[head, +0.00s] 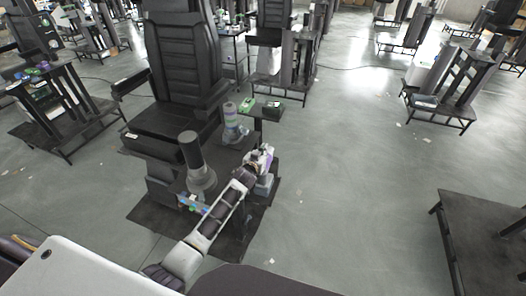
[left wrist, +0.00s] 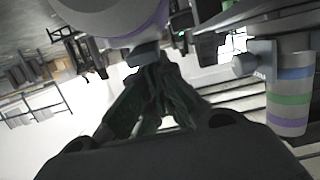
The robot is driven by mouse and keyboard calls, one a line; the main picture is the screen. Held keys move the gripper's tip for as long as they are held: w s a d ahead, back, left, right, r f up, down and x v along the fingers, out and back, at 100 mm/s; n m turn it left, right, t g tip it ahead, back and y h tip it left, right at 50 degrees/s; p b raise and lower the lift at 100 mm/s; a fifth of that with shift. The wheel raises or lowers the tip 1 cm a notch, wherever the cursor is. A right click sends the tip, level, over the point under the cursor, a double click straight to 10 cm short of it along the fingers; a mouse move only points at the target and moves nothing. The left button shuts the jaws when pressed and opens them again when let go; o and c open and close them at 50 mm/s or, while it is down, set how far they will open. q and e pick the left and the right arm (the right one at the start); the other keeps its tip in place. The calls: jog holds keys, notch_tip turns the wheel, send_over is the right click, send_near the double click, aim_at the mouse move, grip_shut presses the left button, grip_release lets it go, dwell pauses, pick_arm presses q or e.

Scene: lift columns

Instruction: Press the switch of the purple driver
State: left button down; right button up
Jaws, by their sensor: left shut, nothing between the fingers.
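The purple driver (head: 232,118) is a grey upright cylinder with a purple band, beside the black seat in the head view. In the left wrist view, a large rounded grey body with a purple band (left wrist: 150,22) fills the upper left and looks like the same driver. A small dark block (left wrist: 143,55) juts from its lower edge; I cannot tell if it is the switch. My left gripper (left wrist: 155,62) is shut and empty, its fingertips close to that block; contact is unclear. In the head view the left gripper (head: 262,158) is in front of and right of the driver. My right gripper is not in view.
A grey post with blue, green and purple bands (left wrist: 290,98) stands close on the right in the left wrist view. A dark-topped grey column (head: 194,160) stands left of my arm. A small stand (head: 268,112) with green items is behind. Open floor lies to the right.

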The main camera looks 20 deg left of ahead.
pick_arm(q)
jog(key=shift+r, duration=0.15)
jog(key=shift+w+r+p, duration=0.2)
jog(key=shift+r+p, duration=0.3)
jog(key=shift+p, duration=0.15)
jog(key=shift+w+r+p, duration=0.2)
jog(key=shift+r+p, duration=0.8)
jog(key=shift+r, duration=0.25)
jog(key=shift+s+r, duration=0.25)
jog(key=shift+s, duration=0.5)
jog(key=r+b+v, duration=0.1)
jog(key=v, duration=0.7)
jog(key=shift+r, duration=0.35)
jog(key=shift+w, duration=0.15)
